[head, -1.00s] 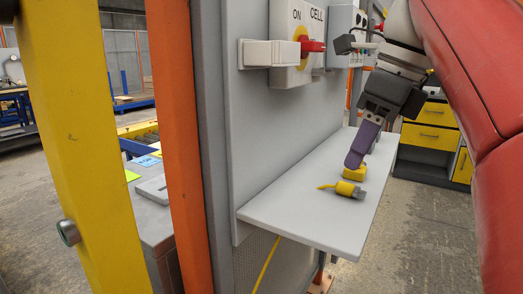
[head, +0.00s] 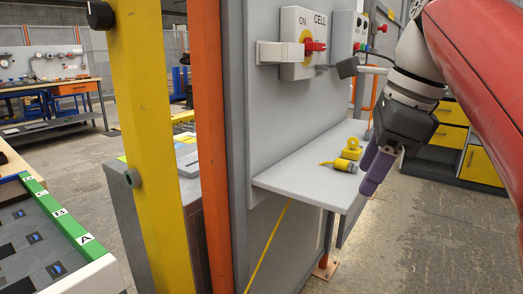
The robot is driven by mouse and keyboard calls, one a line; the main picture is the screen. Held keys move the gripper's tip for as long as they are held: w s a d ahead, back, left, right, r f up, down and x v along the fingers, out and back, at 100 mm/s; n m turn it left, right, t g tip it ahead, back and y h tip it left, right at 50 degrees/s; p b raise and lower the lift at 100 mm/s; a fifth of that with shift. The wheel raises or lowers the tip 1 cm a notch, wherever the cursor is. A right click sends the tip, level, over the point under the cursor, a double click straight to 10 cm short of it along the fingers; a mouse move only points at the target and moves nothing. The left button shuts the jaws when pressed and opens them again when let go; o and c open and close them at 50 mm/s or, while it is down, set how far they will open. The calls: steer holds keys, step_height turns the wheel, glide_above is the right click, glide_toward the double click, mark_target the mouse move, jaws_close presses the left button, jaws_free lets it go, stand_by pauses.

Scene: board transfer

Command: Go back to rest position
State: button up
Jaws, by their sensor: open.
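My gripper (head: 371,184), with purple fingers, hangs pointing down at the right of the head view. It is open and empty, in front of the right edge of the grey shelf (head: 290,181). A yellow padlock-like piece (head: 351,149) and a yellow connector with a grey end (head: 343,165) lie on the shelf, apart from my fingers. My red and white arm comes in from the upper right.
A yellow post (head: 150,120) and an orange post (head: 208,130) stand left of the panel with the red switch (head: 314,46). A board tray with a green lettered edge (head: 85,240) is at lower left. Yellow-drawer cabinets (head: 482,165) stand behind. Floor between is clear.

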steer(key=s+f+n+t+h, duration=0.1)
steer(key=s+f+n, duration=0.3)
steer(key=f+n, duration=0.6)
steer(key=s+f+n+t+h, duration=0.1)
steer(key=s+f+n, duration=0.3)
steer(key=f+n, duration=0.7)
step_height(320, 180, down, 6)
steer(key=shift+s+a+f+t+h, duration=0.1)
steer(key=shift+s+a+t+h, duration=0.2)
steer(key=shift+t, duration=0.2)
